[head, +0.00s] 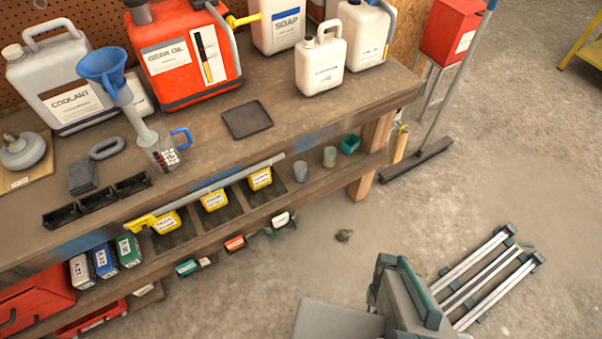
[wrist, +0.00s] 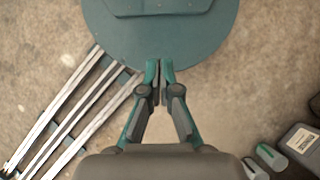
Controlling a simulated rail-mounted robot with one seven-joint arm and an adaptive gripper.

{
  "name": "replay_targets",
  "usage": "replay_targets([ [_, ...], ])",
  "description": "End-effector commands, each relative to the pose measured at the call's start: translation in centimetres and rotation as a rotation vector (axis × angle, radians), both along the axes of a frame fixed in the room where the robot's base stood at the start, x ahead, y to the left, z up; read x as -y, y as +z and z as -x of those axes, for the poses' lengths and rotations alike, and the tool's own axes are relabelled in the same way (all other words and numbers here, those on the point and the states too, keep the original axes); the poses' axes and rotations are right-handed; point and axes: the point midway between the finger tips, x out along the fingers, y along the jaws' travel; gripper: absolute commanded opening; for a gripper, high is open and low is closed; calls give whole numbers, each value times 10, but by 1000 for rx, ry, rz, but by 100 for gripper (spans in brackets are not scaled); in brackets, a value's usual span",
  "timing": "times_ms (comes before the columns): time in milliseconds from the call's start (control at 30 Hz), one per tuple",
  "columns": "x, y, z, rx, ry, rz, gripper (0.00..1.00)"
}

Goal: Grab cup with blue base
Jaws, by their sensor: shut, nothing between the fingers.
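Two small cups stand side by side on the lower shelf at its right end in the head view: a left cup (head: 300,171) and a right cup (head: 329,156). They look greyish and translucent, and I cannot tell the colour of either base. A clear measuring jug (head: 163,155) with a blue handle stands on the bench top. My gripper (wrist: 159,66) shows in the wrist view with its teal-tipped fingers together and nothing between them. It points down over my own base and the floor, away from the cups. Its fingertips cannot be made out in the head view.
A teal square bin (head: 349,144) stands right of the cups. The bench top (head: 300,112) overhangs the shelf behind them. Yellow bins (head: 261,178) sit to their left. A broom (head: 416,160) leans beyond the bench's right end. The floor before the shelf is mostly clear.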

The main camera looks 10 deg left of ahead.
Motion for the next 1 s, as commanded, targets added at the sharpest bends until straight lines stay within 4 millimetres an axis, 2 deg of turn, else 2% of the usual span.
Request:
replay_targets([
  [167, 0, 0, 0, 0, 0, 0, 0],
  [667, 0, 0, 0, 0, 0, 0, 83],
  [1000, 0, 2, 0, 0, 0, 0, 85],
])
